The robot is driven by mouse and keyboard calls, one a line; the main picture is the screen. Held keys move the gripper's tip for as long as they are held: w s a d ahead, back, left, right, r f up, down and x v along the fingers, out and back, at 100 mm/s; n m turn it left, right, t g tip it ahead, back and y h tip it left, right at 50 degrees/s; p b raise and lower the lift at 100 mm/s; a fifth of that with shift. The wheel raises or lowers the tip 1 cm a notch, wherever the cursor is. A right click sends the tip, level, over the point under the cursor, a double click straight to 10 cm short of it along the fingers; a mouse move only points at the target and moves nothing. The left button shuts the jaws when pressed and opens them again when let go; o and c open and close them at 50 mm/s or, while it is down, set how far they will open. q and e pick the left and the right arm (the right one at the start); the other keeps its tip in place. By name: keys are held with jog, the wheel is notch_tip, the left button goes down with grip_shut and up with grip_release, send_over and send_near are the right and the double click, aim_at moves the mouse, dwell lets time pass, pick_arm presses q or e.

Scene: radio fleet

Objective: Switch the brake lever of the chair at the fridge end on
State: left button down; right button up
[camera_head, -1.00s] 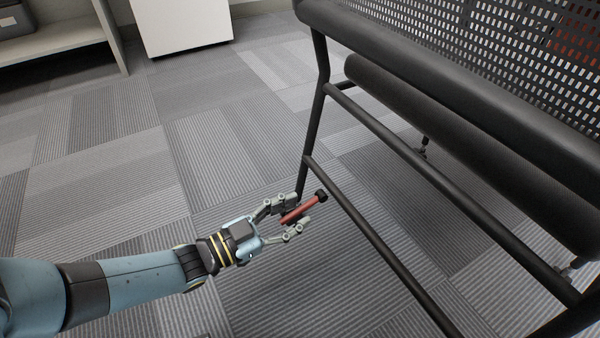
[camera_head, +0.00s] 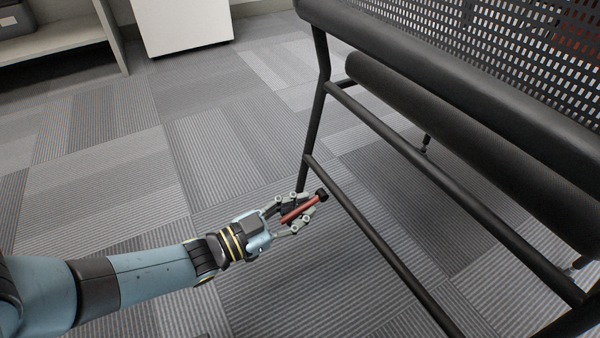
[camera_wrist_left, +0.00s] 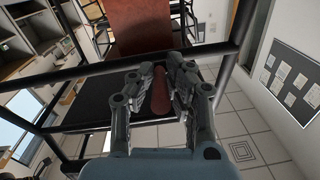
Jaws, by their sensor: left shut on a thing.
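The brake lever (camera_head: 300,210) is a red bar with a black knob at its upper right end, low beside the leg of the black chair (camera_head: 430,80). My left gripper (camera_head: 297,208) has its fingers on both sides of the red bar and is shut on it. In the left wrist view the red lever (camera_wrist_left: 160,92) stands between the two grey fingers (camera_wrist_left: 159,88), which hide part of it. My right gripper is in neither current view.
The chair's black lower rail (camera_head: 380,245) runs just right of my left gripper. A white cabinet (camera_head: 182,22) and a shelf unit (camera_head: 55,45) stand at the back left. The carpeted floor (camera_head: 100,170) on the left is clear.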

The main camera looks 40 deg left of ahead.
pick_arm(q)
jog(key=shift+f, duration=0.1)
jog(key=shift+w+f+t, duration=0.15)
jog(key=shift+f+t, duration=0.1)
jog(key=shift+t, duration=0.35)
jog(key=shift+f+t+h, duration=0.15)
jog(key=shift+t+h, duration=0.25)
jog(key=shift+d, duration=0.1)
jog(key=c, duration=1.3)
grip_release()
jog(key=shift+c, duration=0.2)
jog(key=v, duration=1.2)
